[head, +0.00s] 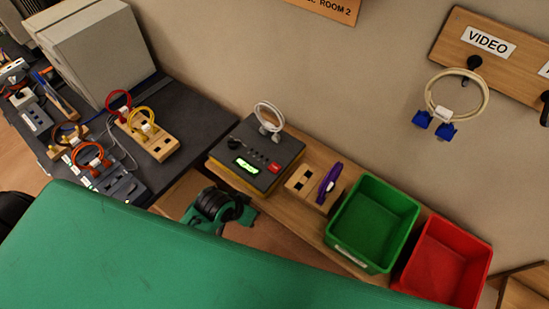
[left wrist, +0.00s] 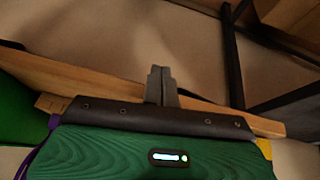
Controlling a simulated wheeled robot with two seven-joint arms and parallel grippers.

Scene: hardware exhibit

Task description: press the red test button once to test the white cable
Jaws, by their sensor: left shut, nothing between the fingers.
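The tester (head: 225,153) is a dark box with a lit green display, a black knob and several small keys, on a wooden shelf. Its red test button (head: 274,168) is at the panel's right side and uncovered. The white cable (head: 268,108) stands as an upright loop at the tester's back edge, its plugs at the panel. My left gripper (left wrist: 161,73) is shut and empty in the left wrist view, its dark fingers before the shelf edge. In the head view, a black-and-green part (head: 215,205), probably my left wrist, is below and left of the tester; fingertips are unclear. My right gripper is not in view.
A wooden block with a purple cable (head: 329,184), a green bin (head: 357,257) and a red bin (head: 440,268) stand right of the tester. Left are a dark bench (head: 195,110) with several cables and a grey cabinet (head: 110,50). A beige cable (head: 458,73) hangs on the wall.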

